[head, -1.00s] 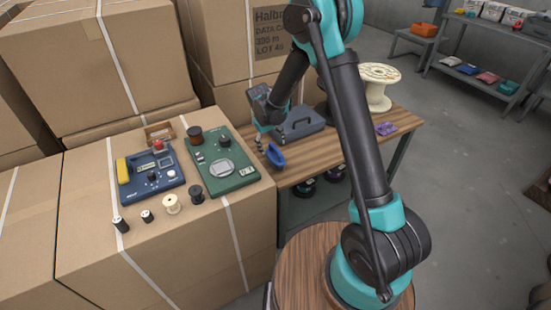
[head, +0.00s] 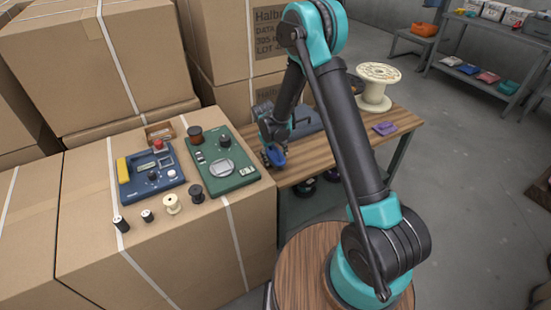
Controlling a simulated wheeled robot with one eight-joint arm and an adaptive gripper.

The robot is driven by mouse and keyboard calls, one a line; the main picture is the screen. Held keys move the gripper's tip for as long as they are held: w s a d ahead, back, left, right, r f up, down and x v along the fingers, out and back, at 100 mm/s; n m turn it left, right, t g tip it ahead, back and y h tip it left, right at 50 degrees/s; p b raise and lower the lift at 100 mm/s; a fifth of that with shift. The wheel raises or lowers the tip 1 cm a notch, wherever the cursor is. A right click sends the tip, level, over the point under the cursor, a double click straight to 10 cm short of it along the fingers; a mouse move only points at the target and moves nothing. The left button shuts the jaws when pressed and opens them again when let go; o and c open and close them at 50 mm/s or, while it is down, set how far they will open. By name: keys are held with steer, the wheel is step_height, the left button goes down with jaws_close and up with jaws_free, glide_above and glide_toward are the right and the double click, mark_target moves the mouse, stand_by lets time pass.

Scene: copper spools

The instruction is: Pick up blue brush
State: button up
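The blue brush (head: 278,157) lies on the wooden table, near its left end beside the cardboard box. My gripper (head: 271,157) is down at the brush, with its fingers against or around it. The fingers and part of the arm hide some of the brush. The view is too small to tell whether the fingers are closed on it.
A dark toolbox (head: 308,119) stands just behind my gripper. A purple item (head: 385,128) and a cream spool (head: 377,88) are farther right on the table. Blue (head: 150,176) and green (head: 221,161) instruments and several small spools stand on the box at left.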

steer(key=c, duration=1.1)
step_height(320, 180, up, 20)
steer(key=shift+r, duration=0.1)
